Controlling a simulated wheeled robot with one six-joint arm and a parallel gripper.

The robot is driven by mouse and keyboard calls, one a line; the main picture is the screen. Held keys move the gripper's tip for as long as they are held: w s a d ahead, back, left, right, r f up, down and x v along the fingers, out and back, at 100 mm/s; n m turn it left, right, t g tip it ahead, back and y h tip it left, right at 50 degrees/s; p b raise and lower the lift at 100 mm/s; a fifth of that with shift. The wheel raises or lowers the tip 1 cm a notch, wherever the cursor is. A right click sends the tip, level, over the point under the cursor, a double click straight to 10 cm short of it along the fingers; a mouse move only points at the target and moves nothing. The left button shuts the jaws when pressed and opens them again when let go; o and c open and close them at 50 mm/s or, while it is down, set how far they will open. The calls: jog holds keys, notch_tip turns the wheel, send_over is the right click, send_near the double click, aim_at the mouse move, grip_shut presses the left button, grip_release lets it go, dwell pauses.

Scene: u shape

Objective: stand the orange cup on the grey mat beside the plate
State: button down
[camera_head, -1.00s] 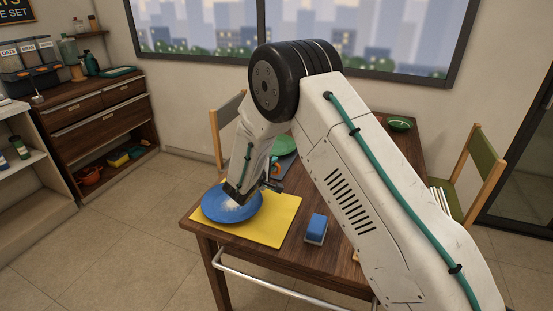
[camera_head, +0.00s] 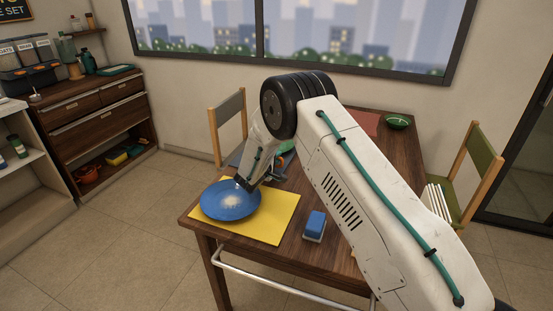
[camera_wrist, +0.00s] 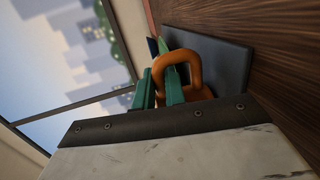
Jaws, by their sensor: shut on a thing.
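My gripper (camera_wrist: 163,78) is shut on the orange cup (camera_wrist: 187,57); in the wrist view its teal fingers close on the cup's ring-shaped handle. The rest of the cup is mostly hidden. The grey mat (camera_wrist: 222,58) lies behind the cup in the wrist view. In the head view the grey mat (camera_head: 236,159) shows only partly at the left of my arm. A green plate (camera_head: 288,146) shows as a sliver behind my wrist. I cannot tell whether the cup touches the mat.
A blue plate (camera_head: 217,205) lies on a yellow mat (camera_head: 281,222) at the table's near left. A blue and white sponge (camera_head: 314,226) is right of it. A green bowl (camera_head: 398,121) and a red mat (camera_head: 366,122) are at the back. Chairs stand left and right.

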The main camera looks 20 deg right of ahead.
jog(key=c, duration=1.5)
grip_release()
jog(key=shift+f, duration=0.1)
jog(key=shift+o, duration=0.2)
